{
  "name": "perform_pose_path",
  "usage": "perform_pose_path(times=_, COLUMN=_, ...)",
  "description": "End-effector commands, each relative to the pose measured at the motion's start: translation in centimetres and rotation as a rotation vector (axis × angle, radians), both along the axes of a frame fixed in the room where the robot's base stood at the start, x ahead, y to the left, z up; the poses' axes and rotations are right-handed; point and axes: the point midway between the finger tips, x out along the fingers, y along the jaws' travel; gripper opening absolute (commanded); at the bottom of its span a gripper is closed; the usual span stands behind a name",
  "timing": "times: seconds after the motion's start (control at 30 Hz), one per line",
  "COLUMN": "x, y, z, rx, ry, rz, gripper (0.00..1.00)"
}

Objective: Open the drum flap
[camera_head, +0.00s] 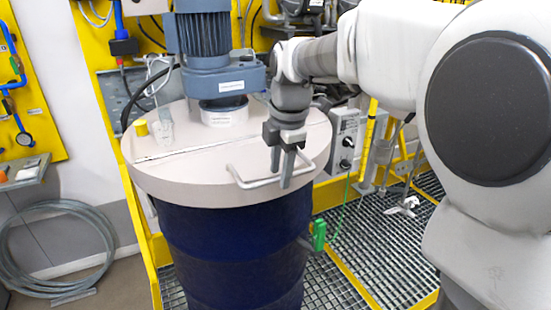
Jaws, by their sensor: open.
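The dark blue drum (235,250) stands upright in the middle of the view with a round beige lid on top. The front part of the lid is the drum flap (200,178), lying flat and closed along a straight seam. A light bar handle (245,184) sticks up at the flap's front right edge. My gripper (281,181) points down at the handle from above. Its two dark fingers are apart, and the handle's bar runs by them; I cannot tell whether it lies between them or whether they touch it.
A blue-grey agitator motor (208,75) stands on the back of the lid. A control box (344,140) and yellow frame are behind right. Metal grating (375,245) covers the floor at right.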

Motion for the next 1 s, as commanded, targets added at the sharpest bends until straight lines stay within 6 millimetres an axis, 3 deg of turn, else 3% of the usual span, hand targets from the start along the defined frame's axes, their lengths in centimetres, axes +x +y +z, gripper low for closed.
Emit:
perform_pose_path(times=0.17, x=0.0, y=0.01, z=0.0, rx=0.0, ry=0.0, rz=0.0, gripper=0.44)
perform_pose_path(times=0.4, x=-0.01, y=0.02, z=0.02, rx=0.0, ry=0.0, rz=0.0, gripper=0.01)
perform_pose_path(times=1.0, x=-0.01, y=0.02, z=0.04, rx=0.0, ry=0.0, rz=0.0, gripper=0.0)
